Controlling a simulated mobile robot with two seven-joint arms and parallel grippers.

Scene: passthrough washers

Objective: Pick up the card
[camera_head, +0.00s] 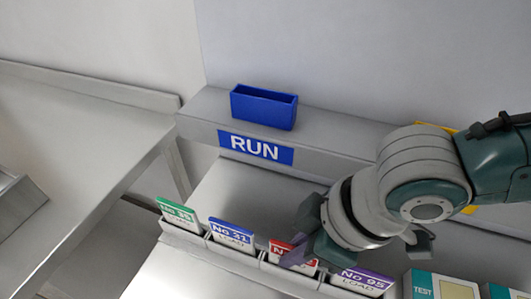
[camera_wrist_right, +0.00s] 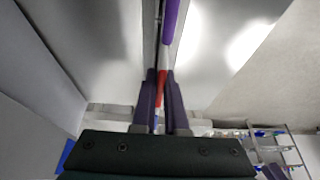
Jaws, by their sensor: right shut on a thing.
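Several cards stand in a row of grey holders: a green No 35 card (camera_head: 175,210), a blue No 31 card (camera_head: 231,233), a red card (camera_head: 278,247) and a purple No 95 card (camera_head: 367,279). My right gripper (camera_head: 294,257) reaches down over the red card and covers much of it, including its number. In the right wrist view, my right gripper (camera_wrist_right: 163,78) is shut on the red card (camera_wrist_right: 162,88), whose thin edge shows between the fingers. The card appears still in its holder. My left gripper is not in view.
A blue open box (camera_head: 264,107) stands on the grey ledge behind, above a blue RUN label (camera_head: 255,148). TEST boxes (camera_head: 440,285) stand at the lower right. A grey counter (camera_head: 75,150) is at the left.

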